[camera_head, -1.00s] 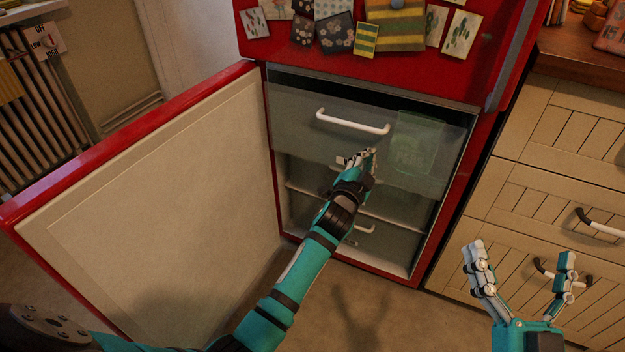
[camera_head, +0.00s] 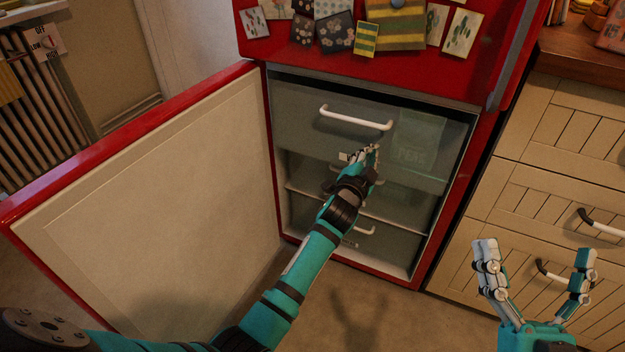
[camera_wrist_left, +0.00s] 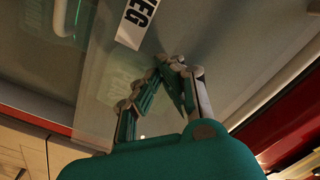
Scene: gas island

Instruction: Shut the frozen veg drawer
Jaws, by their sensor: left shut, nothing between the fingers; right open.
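The frozen veg drawer (camera_head: 300,112) is the top drawer of the red freezer compartment, with a grey translucent front and a white bar handle (camera_head: 356,117). It sits nearly level with the frame, with a thin dark gap along its top. A faint green peas bag (camera_head: 418,140) shows through it. My left gripper (camera_head: 372,150) is shut and empty, its fingertips at the lower middle of the drawer front, below the handle. In the left wrist view its fingers (camera_wrist_left: 172,72) are by the front, near a white label (camera_wrist_left: 137,22) reading "VEG"; exact contact is unclear. My right gripper (camera_head: 536,252) is open and empty.
The red-edged freezer door (camera_head: 150,200) stands wide open on the left. Lower drawers with white handles (camera_head: 364,229) sit beneath. Wooden cabinet drawers (camera_head: 540,190) stand right, behind my right gripper. Open floor lies in front.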

